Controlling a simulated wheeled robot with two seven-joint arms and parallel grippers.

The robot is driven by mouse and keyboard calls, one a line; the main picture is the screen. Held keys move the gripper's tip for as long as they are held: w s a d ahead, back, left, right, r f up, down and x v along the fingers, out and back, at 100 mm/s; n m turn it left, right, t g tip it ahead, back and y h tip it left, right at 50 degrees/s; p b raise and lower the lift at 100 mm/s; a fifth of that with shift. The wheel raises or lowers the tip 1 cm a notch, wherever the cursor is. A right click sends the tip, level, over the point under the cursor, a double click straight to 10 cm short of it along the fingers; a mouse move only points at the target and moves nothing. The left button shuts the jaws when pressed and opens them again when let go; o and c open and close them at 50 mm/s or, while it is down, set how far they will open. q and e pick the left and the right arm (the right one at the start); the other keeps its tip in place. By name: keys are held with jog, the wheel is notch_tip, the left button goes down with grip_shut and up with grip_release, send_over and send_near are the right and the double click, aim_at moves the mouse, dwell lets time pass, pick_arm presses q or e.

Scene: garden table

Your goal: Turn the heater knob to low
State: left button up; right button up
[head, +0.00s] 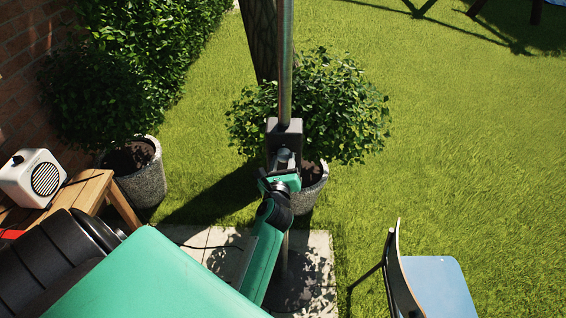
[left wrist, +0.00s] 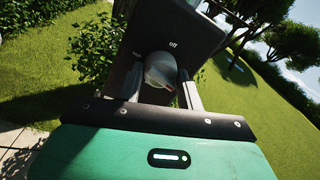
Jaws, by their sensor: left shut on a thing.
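The heater's metal pole (head: 285,60) stands upright in the middle of the head view, with a dark control box (head: 284,130) on it. In the left wrist view the box's dark face (left wrist: 172,25) carries the label "off" above a grey rounded knob (left wrist: 160,70). A small reddish mark shows at the knob's lower right edge. My left gripper (head: 284,158) is at the box, shut on the knob, with one finger on each side of it. My right gripper is not in view.
A wooden table (head: 88,188) with a white speaker (head: 32,178) stands at the left by a brick wall. Potted bushes stand behind the pole (head: 330,105) and at the left (head: 105,90). A blue-seated chair (head: 438,285) is at the lower right. Open lawn lies right.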

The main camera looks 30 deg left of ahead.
pick_arm(q)
jog(key=shift+f, duration=0.1)
jog(key=o, duration=1)
jog(key=shift+r, duration=0.45)
notch_tip(320, 180, up, 19)
jog(key=shift+r+b, duration=0.1)
jog(key=shift+b, duration=0.95)
